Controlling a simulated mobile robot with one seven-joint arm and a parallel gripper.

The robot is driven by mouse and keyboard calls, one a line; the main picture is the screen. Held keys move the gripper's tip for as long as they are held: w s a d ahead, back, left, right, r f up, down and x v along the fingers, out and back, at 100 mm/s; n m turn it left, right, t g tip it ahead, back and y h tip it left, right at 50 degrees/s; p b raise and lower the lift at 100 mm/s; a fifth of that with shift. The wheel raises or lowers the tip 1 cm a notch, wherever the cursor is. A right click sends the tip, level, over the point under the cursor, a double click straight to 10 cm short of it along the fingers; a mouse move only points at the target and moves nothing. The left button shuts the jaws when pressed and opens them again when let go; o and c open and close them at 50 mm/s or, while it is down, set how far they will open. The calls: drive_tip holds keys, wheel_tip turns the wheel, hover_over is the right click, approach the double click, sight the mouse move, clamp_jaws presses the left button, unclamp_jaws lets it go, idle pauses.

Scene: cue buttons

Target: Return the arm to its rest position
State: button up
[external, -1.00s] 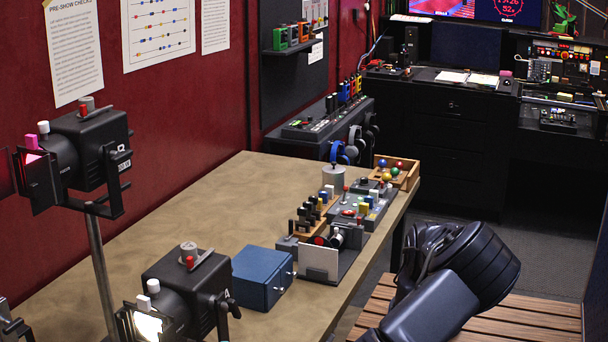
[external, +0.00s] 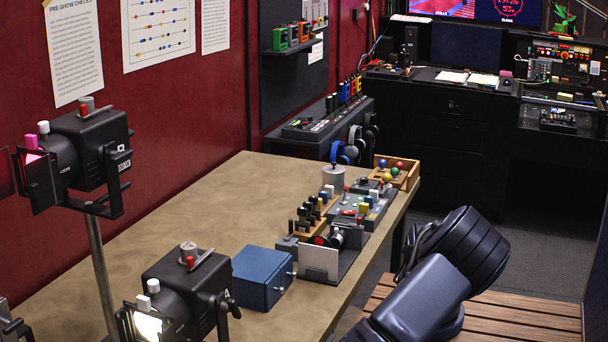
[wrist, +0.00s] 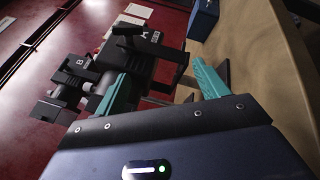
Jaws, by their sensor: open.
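My arm (external: 440,285) shows at the lower right of the external view, above the slatted wooden surface and to the right of the table (external: 190,215). My gripper's fingers are not visible in that view. In the wrist view my gripper (wrist: 160,82) shows two teal fingers spread apart, with nothing between them. It is open and empty. Beyond the fingers in the wrist view are the dark stage lamps (wrist: 150,50) and the red wall (wrist: 50,130).
A blue box (external: 262,278) and control panels (external: 350,205) stand along the table's right side. Two black lamps (external: 185,290) (external: 92,150) stand at the left. A dark desk (external: 450,130) is at the back. Floor (external: 535,235) shows between the slats and the desk.

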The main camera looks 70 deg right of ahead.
wheel_tip(320, 180, down, 5)
drive_tip(key=s+n+g+y, duration=0.2)
drive_tip(key=n+g+y, duration=0.3)
drive_tip(key=n+y, duration=0.1)
drive_tip(key=w+d+r+m+g+y, duration=0.2)
drive_tip(key=d+r+m+g+y, duration=0.4)
drive_tip(key=r, duration=0.6)
drive_tip(key=w+d+r+m+g+y, duration=0.1)
drive_tip(key=d+r+m+g+y, duration=0.25)
drive_tip(key=d+r+g, duration=0.65)
drive_tip(key=w+d+r+m+t+y, duration=0.2)
drive_tip(key=w+d+r+t, duration=0.15)
drive_tip(key=d, duration=0.65)
drive_tip(key=w+d+r+m+t+y, duration=0.2)
drive_tip(key=d+t, duration=0.3)
drive_tip(key=d, duration=0.5)
drive_tip(key=s+d+f+m+t+h, duration=0.1)
drive_tip(key=s+d+t, duration=0.2)
drive_tip(key=d, duration=0.8)
drive_tip(key=s+d+f+m+t+h, duration=0.1)
drive_tip(key=d+t, duration=0.4)
drive_tip(key=d, duration=0.6)
drive_tip(key=shift+s+f+m, duration=0.65)
drive_tip(key=shift+s+f, duration=0.05)
drive_tip(key=shift+s, duration=0.55)
